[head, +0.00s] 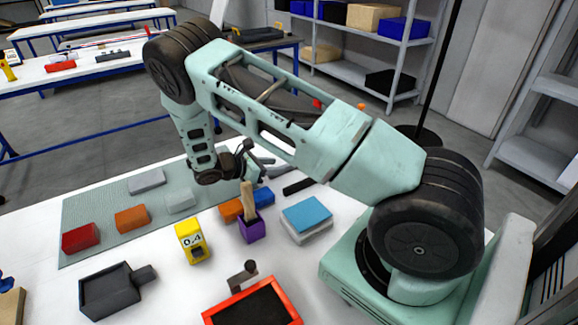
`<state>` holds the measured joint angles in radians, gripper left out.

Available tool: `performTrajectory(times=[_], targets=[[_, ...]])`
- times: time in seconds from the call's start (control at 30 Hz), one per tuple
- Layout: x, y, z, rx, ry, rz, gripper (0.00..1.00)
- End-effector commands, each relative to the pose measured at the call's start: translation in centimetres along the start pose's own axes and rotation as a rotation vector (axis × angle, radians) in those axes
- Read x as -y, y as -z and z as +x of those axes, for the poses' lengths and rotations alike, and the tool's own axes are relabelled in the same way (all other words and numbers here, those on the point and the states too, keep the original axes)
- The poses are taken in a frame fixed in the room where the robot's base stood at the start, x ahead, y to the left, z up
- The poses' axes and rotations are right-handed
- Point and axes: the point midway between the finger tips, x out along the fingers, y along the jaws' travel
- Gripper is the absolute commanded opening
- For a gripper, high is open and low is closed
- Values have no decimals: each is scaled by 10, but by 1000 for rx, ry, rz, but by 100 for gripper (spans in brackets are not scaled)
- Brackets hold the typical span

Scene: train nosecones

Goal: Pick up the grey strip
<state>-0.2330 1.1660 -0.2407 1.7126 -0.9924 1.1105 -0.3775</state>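My gripper (262,163) hangs over the back of the white table, behind the purple cup, partly hidden by my own arm. Its fingers are small and dark here, and I cannot tell whether they are apart or closed. A dark, narrow strip (298,186) lies on the table to the right of the gripper, just left of my arm. A light grey block (146,181) and a paler grey block (180,201) lie on the mat, left of the gripper. I cannot tell for certain which of these is the grey strip.
A grey-green mat (100,212) bears red and orange blocks. A purple cup (250,229) holding a wooden-handled tool, a yellow 0,4 block (192,241), a blue-topped stack (306,216), a dark grey box (108,291) and a red-rimmed tray (288,304) crowd the table.

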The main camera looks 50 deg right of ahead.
Motion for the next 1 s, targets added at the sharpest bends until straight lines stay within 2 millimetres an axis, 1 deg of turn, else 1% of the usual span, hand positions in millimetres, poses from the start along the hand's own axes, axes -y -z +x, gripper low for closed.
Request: performTrajectory(times=[0.03,0.17,0.2,0.3,0.53,0.57,0.6,0.67,0.7,1.0], targets=[[0,-3,6,1,3,0,40],[0,-5,25,1,4,-1,40],[0,-4,32,1,4,-1,40],[-1,-2,42,0,1,-1,40],[-1,-1,45,-1,0,1,40],[-1,-1,45,-1,0,1,32],[-1,-1,44,-1,0,1,21],[-1,-1,44,-1,-1,0,4],[-1,-1,44,-1,-1,0,0],[-1,-1,44,0,-1,1,0]])
